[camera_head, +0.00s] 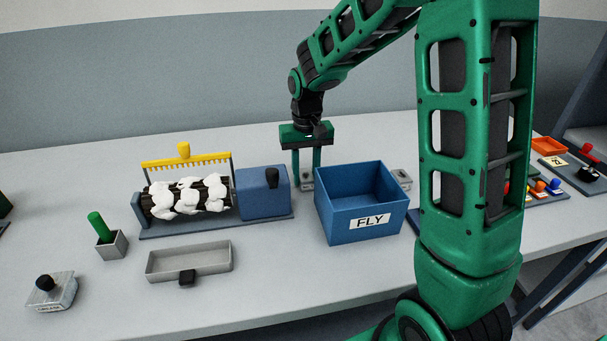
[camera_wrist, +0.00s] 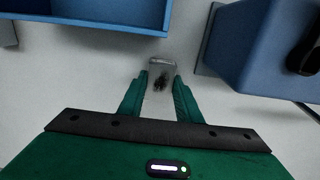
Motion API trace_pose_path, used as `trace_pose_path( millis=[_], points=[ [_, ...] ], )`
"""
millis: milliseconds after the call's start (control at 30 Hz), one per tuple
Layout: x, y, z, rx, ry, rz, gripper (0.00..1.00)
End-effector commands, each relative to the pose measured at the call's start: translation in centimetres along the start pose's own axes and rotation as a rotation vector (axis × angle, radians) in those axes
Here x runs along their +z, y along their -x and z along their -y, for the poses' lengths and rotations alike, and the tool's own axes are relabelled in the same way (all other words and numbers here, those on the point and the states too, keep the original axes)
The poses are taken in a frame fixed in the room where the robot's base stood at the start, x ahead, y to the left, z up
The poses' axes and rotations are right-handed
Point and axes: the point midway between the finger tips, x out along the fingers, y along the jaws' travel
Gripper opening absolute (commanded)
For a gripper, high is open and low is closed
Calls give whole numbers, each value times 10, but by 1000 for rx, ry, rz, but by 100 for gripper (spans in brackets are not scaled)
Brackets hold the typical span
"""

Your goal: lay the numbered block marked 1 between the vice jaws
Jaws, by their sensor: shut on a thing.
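My gripper (camera_head: 307,179) points down behind the table's middle, between the blue machine housing and the blue FLY box. In the wrist view, my gripper (camera_wrist: 161,79) has its fingers shut on a small grey block (camera_wrist: 162,64) with a dark patch on it. I cannot read a number on this block. In the head view, a little of the grey block (camera_head: 308,174) shows between the fingers; I cannot tell if it touches the table. I cannot make out vice jaws in either view.
The FLY box (camera_head: 362,220) stands close right of my gripper, with a grey metal piece (camera_head: 403,178) partly behind it. The blue housing (camera_head: 262,195) and cotton-covered roller (camera_head: 188,196) are left. A grey tray (camera_head: 215,260) lies in front. The front middle is clear.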

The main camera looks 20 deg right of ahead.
Motion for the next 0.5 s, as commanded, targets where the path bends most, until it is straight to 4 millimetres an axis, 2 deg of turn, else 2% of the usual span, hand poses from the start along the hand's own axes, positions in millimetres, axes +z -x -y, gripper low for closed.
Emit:
trace_pose_path(
  millis=[100,133,200,500],
  points=[
    [0,-1,0,0,0,0,0],
    [0,-2,0,0,0,0,36],
    [0,-2,0,0,0,0,50],
    [0,0,0,0,-1,0,50]
  ],
)
